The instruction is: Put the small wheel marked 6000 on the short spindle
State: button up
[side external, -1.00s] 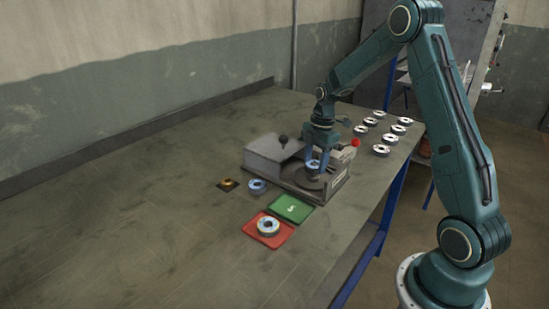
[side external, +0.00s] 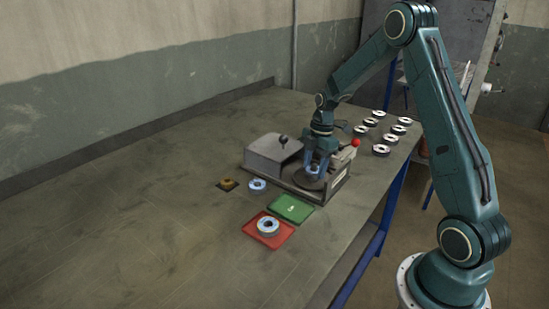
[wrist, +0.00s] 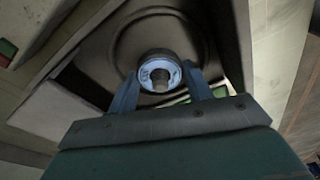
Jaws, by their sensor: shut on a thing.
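My gripper (side external: 314,172) points down over the machine (side external: 336,188) and is shut on a small wheel with a pale blue face. In the wrist view the wheel (wrist: 152,67) sits between the two blue fingers of my gripper (wrist: 161,82), its centre hole showing dark grey. The marking on its face is too small to read. Beneath it is the machine's dark round plate (wrist: 202,40); it also shows in the side view (side external: 300,179). I cannot tell whether the wheel touches a spindle; no spindle is clearly visible.
A grey box-like cover with a black knob (side external: 268,152) stands left of my gripper. A red tray (side external: 285,239) holds a wheel; a green tray (side external: 298,215) lies beside it. Several wheels (side external: 381,150) stand behind.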

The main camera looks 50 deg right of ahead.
jog(key=o, duration=1.3)
jog(key=shift+r, duration=3.75)
